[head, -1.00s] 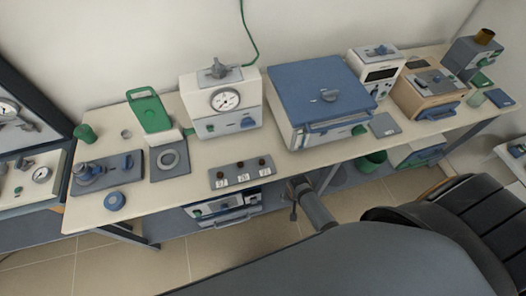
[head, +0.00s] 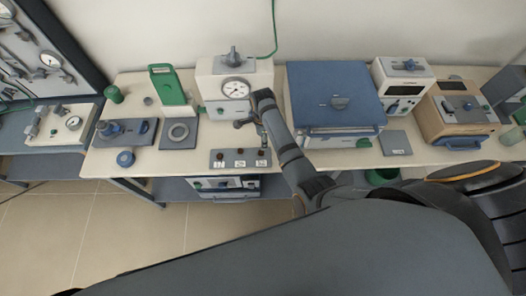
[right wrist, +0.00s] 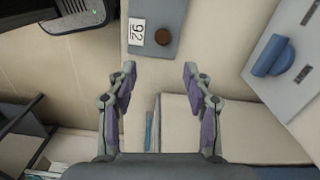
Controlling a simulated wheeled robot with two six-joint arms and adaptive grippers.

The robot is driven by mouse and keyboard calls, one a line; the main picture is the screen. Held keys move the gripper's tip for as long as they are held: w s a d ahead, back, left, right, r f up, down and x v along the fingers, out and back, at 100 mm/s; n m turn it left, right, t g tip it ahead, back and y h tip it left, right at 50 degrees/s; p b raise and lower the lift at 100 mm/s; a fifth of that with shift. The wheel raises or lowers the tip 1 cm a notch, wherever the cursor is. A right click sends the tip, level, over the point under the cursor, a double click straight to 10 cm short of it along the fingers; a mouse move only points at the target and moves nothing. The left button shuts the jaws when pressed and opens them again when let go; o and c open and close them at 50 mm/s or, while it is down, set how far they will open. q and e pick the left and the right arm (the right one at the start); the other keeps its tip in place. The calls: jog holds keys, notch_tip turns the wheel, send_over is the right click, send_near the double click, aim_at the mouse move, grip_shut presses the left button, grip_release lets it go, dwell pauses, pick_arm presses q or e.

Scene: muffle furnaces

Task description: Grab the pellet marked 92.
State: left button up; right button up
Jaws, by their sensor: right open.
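The pellet marked 92 (right wrist: 163,36) is a small dark brown disc on the grey tray (right wrist: 147,51) at the top of the right wrist view. Its white label (right wrist: 137,32) reads 92. In the head view, the tray (head: 228,166) holds three brown pellets in a row at the table's front; their labels are too small to read there. My right gripper (right wrist: 160,70) is open and empty, its fingers apart on the near side of the pellet, not around it. In the head view it hangs over the table by the tray's right end. My left gripper is out of view.
The white press with a dial gauge (head: 236,88) stands behind the tray. The blue-topped furnace (head: 335,95) stands to the right, close to my right arm. A grey plate with a ring (head: 179,133) lies to the left of the tray.

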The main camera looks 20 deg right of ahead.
jog(key=b, duration=0.3)
send_over(261, 152)
jog(key=f, duration=0.5)
jog(key=shift+s+a+f, duration=0.1)
jog(key=shift+s+f, duration=0.1)
jog(key=shift+f, duration=0.15)
jog(key=shift+d, duration=0.2)
jog(key=f+b, duration=0.2)
jog(key=b, duration=0.1)
jog(key=f+b, duration=0.3)
jog(key=shift+w+a+f+b, duration=0.1)
jog(key=shift+w+b, duration=0.1)
jog(key=shift+b, duration=0.15)
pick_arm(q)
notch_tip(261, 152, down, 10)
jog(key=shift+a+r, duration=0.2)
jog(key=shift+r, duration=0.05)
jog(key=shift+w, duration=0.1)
pick_arm(e)
jog(key=shift+r, duration=0.2)
jog(key=shift+c, duration=0.3)
